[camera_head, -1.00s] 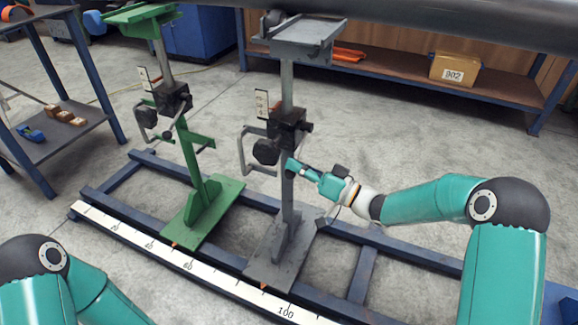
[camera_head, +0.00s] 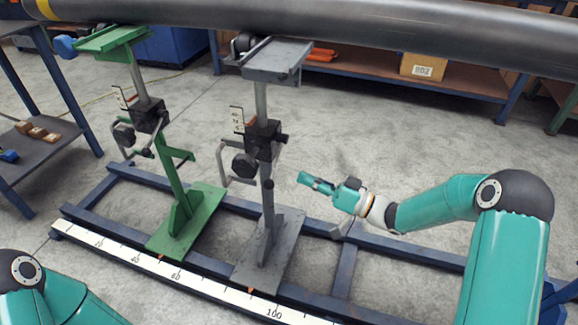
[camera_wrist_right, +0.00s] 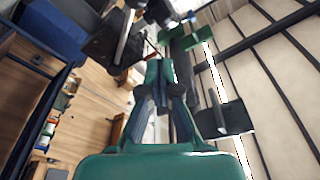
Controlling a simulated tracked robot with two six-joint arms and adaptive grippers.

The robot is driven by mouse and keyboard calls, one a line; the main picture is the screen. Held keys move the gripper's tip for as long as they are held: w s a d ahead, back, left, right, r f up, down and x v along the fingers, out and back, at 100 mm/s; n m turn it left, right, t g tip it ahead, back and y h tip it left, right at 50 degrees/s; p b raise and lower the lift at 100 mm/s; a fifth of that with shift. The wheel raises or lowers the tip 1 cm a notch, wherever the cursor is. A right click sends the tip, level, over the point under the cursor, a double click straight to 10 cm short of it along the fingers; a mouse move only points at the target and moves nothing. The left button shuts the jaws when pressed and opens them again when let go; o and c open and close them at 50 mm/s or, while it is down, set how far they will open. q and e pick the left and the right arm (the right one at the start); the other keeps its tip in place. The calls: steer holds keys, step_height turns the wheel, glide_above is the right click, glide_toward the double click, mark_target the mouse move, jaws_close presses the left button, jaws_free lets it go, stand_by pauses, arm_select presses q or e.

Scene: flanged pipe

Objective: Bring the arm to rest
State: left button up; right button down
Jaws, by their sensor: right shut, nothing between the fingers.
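My right gripper (camera_head: 302,179) is shut and empty, in free air to the right of the grey pipe stand (camera_head: 266,190). It is apart from the stand's post and crank. In the right wrist view my right gripper (camera_wrist_right: 160,66) shows from behind with its fingers together. My left arm enters at the lower left of the head view, and its gripper is out of the picture. The green pipe stand (camera_head: 178,185) stands left of the grey one. A dark pipe (camera_head: 350,35) runs across the top, above both stands.
Both stands rest on a blue floor frame (camera_head: 345,270) with a white ruler strip (camera_head: 150,262) along its front. A shelf with a yellow box (camera_head: 423,67) is behind. A side table (camera_head: 50,155) with small blocks is at left. Open floor lies behind my right gripper.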

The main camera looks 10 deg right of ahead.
steer(key=s+a+f+m+h, duration=0.2)
steer(key=a+f, duration=0.1)
steer(key=f, duration=0.3)
steer(key=s+a+f+m+g+h, duration=0.1)
steer(key=a+f+m+h, duration=0.15)
steer(key=f, duration=0.25)
steer(key=s+a+f+m+h, duration=0.2)
steer(key=a+f, duration=0.1)
steer(key=f, duration=0.3)
steer(key=s+d+f+g+h, duration=0.25)
steer(key=s+f+g, duration=0.35)
steer(key=s, duration=0.5)
steer(key=s+d+f+g+h, duration=0.1)
steer(key=s+f+g+h, duration=0.25)
steer(key=s+f, duration=0.6)
step_height(320, 180, up, 36)
steer(key=s+g+p, duration=0.1)
steer(key=p, duration=3.3)
steer(key=shift+s+n+y+p, duration=0.35)
steer(key=shift+y, duration=0.1)
steer(key=shift+a+f, duration=0.1)
steer(key=shift+f, duration=0.05)
